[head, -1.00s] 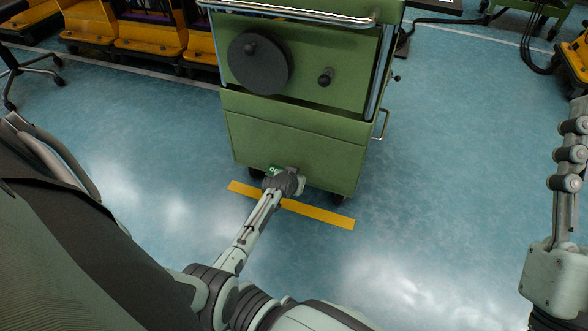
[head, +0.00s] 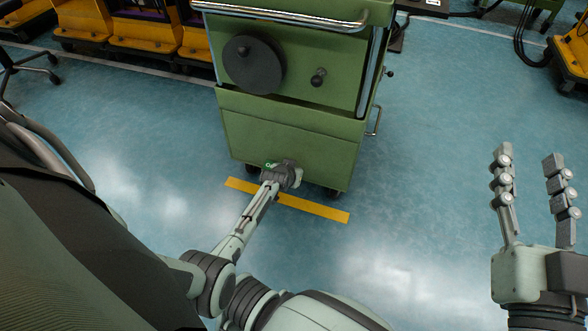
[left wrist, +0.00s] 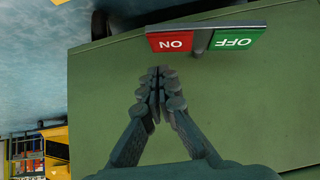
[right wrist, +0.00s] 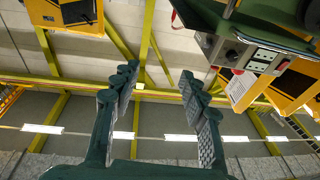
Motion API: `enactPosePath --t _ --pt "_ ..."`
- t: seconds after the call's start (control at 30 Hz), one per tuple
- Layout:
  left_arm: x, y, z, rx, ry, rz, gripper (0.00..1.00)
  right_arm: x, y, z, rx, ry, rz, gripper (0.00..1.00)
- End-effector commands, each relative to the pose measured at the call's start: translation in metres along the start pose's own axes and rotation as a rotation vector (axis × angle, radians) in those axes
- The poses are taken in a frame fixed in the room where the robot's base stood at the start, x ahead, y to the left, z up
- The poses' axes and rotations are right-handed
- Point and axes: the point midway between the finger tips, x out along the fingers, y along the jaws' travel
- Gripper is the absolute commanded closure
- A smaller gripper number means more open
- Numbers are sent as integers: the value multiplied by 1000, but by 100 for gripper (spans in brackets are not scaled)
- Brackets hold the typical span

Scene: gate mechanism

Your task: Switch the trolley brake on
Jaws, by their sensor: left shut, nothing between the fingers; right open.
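The green trolley (head: 290,140) stands upright in the middle of the head view. Its brake pedal (left wrist: 200,41) shows at the trolley's bottom edge in the left wrist view, with a red ON half (left wrist: 174,42) and a green OFF half (left wrist: 232,40), lettering upside down. In the head view my left gripper (head: 287,172) hides most of the pedal. In the left wrist view the left gripper (left wrist: 157,84) is shut and empty, fingertips just short of the red half, apart from it in the picture. My right gripper (head: 528,157) is open and empty at the right, away from the trolley.
A yellow floor strip (head: 315,208) runs under the trolley's front. A chrome handle (head: 290,17) crosses its top, and a dark disc (head: 252,64) and knob (head: 318,77) stick out of its front. Yellow machines (head: 145,38) stand behind.

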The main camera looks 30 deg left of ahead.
Motion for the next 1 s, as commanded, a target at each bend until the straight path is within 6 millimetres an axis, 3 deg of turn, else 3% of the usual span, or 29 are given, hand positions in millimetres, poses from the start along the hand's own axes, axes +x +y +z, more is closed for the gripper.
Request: enactPosePath --t 0.27,0.47,0.7,1.0 --pt "-16 1 -10 2 1 0 100 -13 28 61 -48 -322 52 56" --pt "-35 4 -10 2 1 0 100 -36 51 99 -74 -539 97 56" --pt "-60 7 -10 1 1 0 100 -75 78 135 -94 -791 157 56" --pt "-92 11 -8 2 0 0 100 -133 106 162 -102 -1072 232 56"
